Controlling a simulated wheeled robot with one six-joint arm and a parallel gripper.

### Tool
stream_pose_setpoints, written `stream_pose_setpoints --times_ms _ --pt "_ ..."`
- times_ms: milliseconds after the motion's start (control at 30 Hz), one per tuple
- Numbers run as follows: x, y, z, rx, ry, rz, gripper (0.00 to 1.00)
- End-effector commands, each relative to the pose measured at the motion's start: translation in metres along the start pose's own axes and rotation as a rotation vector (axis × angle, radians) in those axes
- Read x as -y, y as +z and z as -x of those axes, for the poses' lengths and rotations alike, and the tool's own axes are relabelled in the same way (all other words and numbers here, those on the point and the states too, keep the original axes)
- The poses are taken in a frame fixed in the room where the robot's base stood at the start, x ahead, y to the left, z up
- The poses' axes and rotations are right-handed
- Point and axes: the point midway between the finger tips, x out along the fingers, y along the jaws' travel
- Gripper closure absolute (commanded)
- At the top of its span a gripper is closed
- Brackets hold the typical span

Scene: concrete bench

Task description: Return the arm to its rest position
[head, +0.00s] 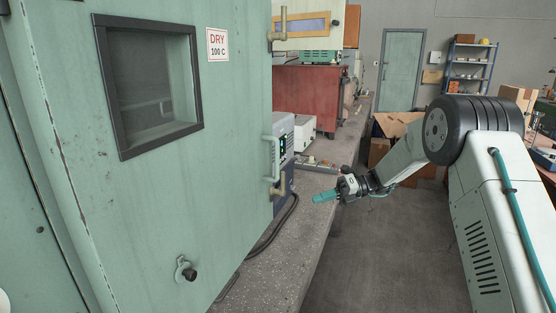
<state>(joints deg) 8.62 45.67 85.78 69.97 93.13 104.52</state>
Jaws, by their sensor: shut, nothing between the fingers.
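My gripper (325,197) is at the end of my arm, which reaches in from the right side of the head view. Its teal fingers are together with nothing between them. They point left, over the right edge of the concrete bench (285,255), near the handle side of a green cabinet door. I cannot tell how high the fingers are above the bench.
The large green door (140,220) with a dark window and a "DRY 100 C" sign (217,44) fills the left. A grey instrument (284,135) and a red cabinet (315,95) stand behind it on the bench. Cardboard boxes (395,125) are beyond my arm. The floor (390,250) below is clear.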

Motion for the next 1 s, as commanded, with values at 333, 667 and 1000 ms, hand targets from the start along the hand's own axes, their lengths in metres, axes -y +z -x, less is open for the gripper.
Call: stream_pose_setpoints --times_ms 333,667,1000 --pt "-0.076 -0.102 0.000 -0.437 -0.076 0.756 1.00" --pt "-0.184 -0.198 0.023 -0.918 0.073 1.417 1.00" --pt "-0.265 -0.291 0.047 -1.363 0.307 1.848 1.00"
